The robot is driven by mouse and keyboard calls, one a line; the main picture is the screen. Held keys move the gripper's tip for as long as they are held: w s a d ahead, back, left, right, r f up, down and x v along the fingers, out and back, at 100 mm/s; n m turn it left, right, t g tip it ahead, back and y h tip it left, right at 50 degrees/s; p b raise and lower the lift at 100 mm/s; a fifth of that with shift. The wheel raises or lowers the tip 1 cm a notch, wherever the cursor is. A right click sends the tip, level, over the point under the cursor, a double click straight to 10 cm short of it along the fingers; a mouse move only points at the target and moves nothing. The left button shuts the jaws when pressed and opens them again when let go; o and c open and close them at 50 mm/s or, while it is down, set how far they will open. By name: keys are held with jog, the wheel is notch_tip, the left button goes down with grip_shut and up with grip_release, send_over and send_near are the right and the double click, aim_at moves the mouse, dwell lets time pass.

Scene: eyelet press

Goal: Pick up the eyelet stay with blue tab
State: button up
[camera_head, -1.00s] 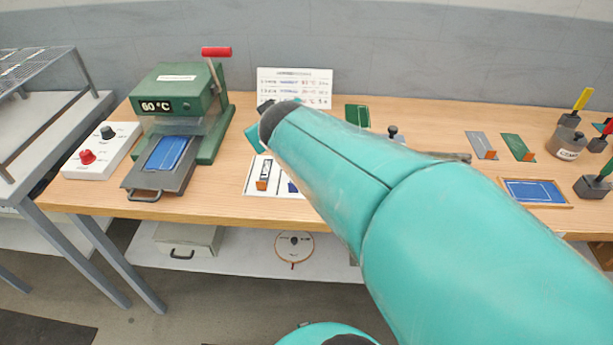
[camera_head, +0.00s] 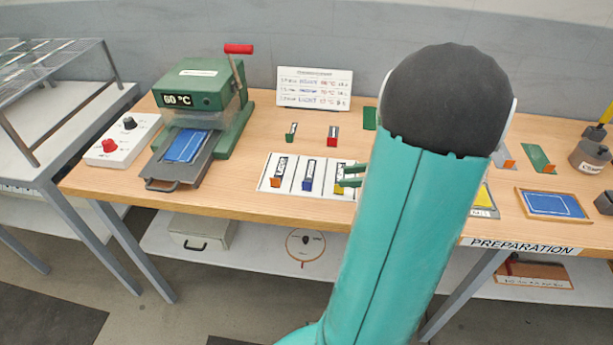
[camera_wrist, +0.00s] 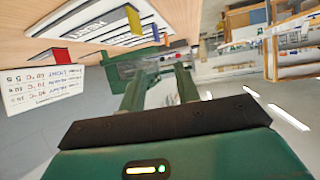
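The eyelet stay with blue tab (camera_head: 309,175) lies on a white board (camera_head: 268,184) on the bench, between an orange-tabbed stay and my gripper. Its blue tab faces the near edge. In the wrist view a blue tab (camera_wrist: 155,33) shows above the fingers, beyond a yellow tab. My gripper (camera_head: 351,175) shows as two green fingers to the right of the blue-tabbed stay, apart from it. In the wrist view my gripper (camera_wrist: 160,82) has its fingers spread with nothing between them. My arm hides the right part of the board.
A stay with orange tab (camera_head: 280,172) lies left of the blue one. Green-tabbed (camera_head: 291,131) and red-tabbed (camera_head: 332,137) stays are behind. The yellow tab (camera_wrist: 132,18) is near my fingers. The green press (camera_head: 200,88) stands left; a printed card (camera_head: 314,88) stands at the back.

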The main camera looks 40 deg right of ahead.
aim_at(307, 182)
jog(key=x, duration=1.2)
jog(key=shift+w+a+f, duration=0.1)
jog(key=shift+w+f, duration=0.15)
jog(key=shift+w, duration=0.05)
grip_shut()
